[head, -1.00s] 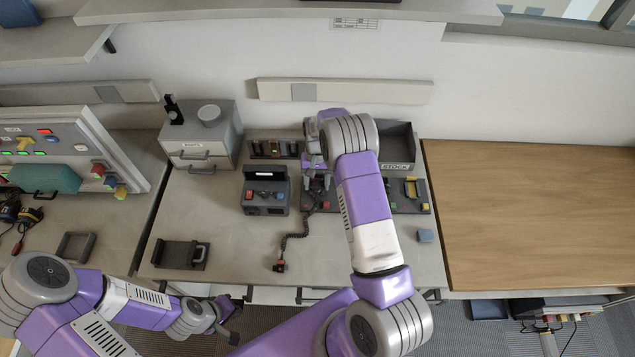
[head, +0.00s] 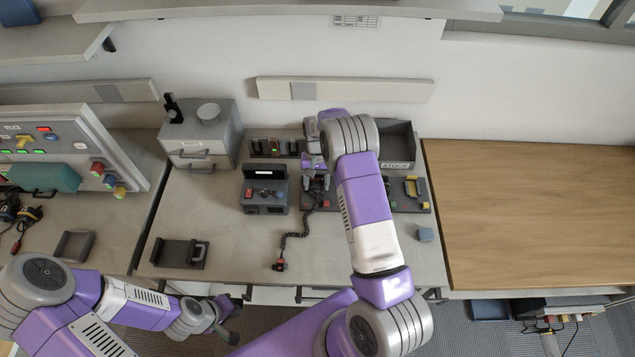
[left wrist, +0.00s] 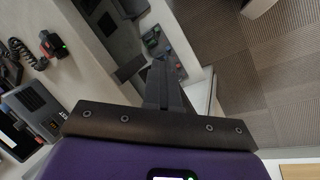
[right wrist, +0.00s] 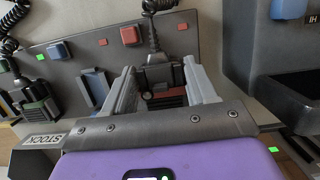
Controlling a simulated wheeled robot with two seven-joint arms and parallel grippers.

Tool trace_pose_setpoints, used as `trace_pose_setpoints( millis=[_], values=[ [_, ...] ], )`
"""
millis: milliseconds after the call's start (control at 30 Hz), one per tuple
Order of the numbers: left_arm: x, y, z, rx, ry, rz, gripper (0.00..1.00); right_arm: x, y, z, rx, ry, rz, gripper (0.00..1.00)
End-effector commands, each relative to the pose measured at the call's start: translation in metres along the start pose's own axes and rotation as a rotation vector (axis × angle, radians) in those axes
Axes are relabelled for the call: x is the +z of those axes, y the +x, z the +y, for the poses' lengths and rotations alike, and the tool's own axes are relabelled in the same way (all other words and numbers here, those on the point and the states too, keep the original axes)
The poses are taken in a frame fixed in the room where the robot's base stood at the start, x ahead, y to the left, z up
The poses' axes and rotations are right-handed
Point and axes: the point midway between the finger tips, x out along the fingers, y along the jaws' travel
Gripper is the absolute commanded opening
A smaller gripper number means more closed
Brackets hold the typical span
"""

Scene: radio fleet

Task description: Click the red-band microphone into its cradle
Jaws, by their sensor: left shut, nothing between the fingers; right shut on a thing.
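My right gripper (head: 316,182) is shut on a dark microphone (right wrist: 164,82) above the dark cradle board (head: 352,201). In the right wrist view, dull red shows on the microphone between the fingers, and a coiled black cord (right wrist: 153,28) runs from it. The board also shows in the right wrist view (right wrist: 98,52), with red squares and a blue piece. The fingers hide much of the microphone and the spot below it, so I cannot tell whether it touches a cradle. My left gripper (left wrist: 163,85) is shut and empty, low by the table's front edge.
A grey radio (head: 265,196) stands left of the board. The cord's red-and-black end (head: 279,265) lies near the table front. A STOCK bin (head: 397,166) stands behind the board. A blue block (head: 425,235) lies at the right. The wooden tabletop (head: 530,215) is clear.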

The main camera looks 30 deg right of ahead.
Motion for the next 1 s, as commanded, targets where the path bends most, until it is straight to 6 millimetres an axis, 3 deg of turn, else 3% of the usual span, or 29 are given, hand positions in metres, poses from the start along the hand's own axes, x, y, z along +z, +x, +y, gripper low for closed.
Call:
trace_pose_setpoints(
  millis=[33, 1000],
  values=[
    [0.004, 0.017, -0.013, -0.018, -0.026, -0.020, 0.00, -0.002, 0.008, 0.000, 0.000, 0.000, 0.001, 0.30],
    [0.002, 0.029, -0.016, -0.014, -0.021, -0.015, 0.00, -0.007, 0.028, 0.000, 0.000, 0.000, 0.000, 0.30]
  ],
)
